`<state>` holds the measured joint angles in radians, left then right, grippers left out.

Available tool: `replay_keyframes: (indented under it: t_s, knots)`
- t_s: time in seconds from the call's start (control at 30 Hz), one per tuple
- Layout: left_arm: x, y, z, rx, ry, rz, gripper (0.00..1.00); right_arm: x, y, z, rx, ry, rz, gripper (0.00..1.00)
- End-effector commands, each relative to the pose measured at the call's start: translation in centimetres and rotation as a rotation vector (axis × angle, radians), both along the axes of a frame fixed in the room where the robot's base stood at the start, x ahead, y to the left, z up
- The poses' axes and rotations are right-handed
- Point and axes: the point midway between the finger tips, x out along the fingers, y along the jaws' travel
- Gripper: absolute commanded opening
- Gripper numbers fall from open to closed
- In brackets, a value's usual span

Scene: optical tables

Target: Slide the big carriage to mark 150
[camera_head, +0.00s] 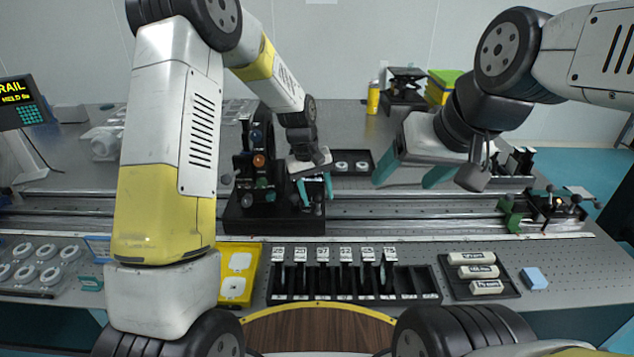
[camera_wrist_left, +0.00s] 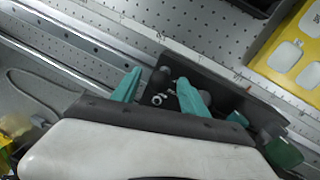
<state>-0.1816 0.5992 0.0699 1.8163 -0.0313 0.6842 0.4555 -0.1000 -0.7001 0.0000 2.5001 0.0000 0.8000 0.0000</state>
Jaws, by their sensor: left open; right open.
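The big carriage (camera_head: 245,224) is a black base on the rail (camera_head: 400,209), left of centre, carrying a tall black stack of knobs and optics. My left gripper (camera_head: 315,190) is open over the carriage's right end. In the left wrist view its teal fingers (camera_wrist_left: 158,90) stand apart, with a dark round-topped post (camera_wrist_left: 160,77) and small metal parts showing between them; I cannot tell whether they touch. The black carriage base also shows in this view (camera_wrist_left: 225,92). My right gripper (camera_head: 412,176) is open and empty above the rail, right of centre. The scale marks are too small to read.
A smaller carriage with green parts (camera_head: 548,208) sits at the rail's right end. The rail between the carriages is clear. In front lie a yellow tray (camera_head: 252,262), a black slotted rack (camera_head: 420,282) and a tray of labelled white blocks (camera_head: 510,277). A yellow bottle (camera_head: 373,98) stands behind.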

Motion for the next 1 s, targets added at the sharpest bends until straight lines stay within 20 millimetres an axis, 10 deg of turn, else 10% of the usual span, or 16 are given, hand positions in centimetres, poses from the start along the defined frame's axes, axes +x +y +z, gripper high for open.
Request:
replay_keyframes:
  t_s: [0.33,1.0]
  knots:
    - [0.01,0.01,0.05,0.000,0.000,0.000,0.00,0.00,0.00,0.00,0.000,0.000,0.000,0.71]
    - [0.03,0.02,0.10,0.000,-0.001,0.000,0.00,0.00,0.00,0.00,0.000,0.000,0.000,0.71]
